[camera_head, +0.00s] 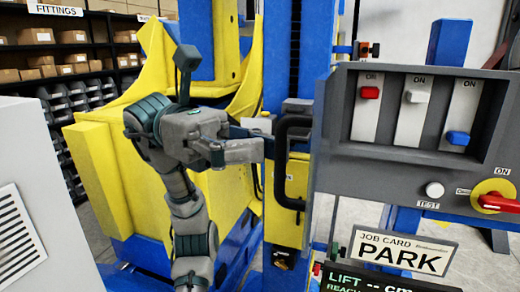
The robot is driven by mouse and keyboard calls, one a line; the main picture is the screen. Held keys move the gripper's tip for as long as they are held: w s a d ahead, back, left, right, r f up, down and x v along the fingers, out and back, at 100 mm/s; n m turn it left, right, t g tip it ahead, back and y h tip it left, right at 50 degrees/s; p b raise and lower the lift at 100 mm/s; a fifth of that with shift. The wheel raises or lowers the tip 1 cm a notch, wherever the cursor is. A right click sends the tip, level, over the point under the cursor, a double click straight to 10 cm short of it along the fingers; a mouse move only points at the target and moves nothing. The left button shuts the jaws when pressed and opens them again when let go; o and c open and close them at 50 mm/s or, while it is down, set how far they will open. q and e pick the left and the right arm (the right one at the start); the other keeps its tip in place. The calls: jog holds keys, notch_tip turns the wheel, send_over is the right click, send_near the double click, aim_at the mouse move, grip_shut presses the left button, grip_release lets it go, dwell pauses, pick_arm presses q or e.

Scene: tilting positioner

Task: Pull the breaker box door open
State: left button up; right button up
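The grey breaker box (336,150) fills the right side, with its front recess showing red, white and blue switches, each under an ON label. A black upright bar handle (281,165) stands at its left, in front of the yellow and blue column. Whether it sits on a door seen edge-on I cannot tell. My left gripper (265,143) points right, its fingers apart, with their tips close to the handle's left side. Whether they touch it is not clear. No grip around the handle shows. My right gripper is not in view.
A red rotary switch (497,203) and a white TEST button (434,189) are on the box's lower front. A job card reading PARK (402,253) stands below. The yellow positioner (105,180) is behind my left arm. A pale vented cabinet (35,190) is at left.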

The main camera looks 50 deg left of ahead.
pick_arm(q)
jog(key=s+a, duration=0.2)
jog(key=a, duration=1)
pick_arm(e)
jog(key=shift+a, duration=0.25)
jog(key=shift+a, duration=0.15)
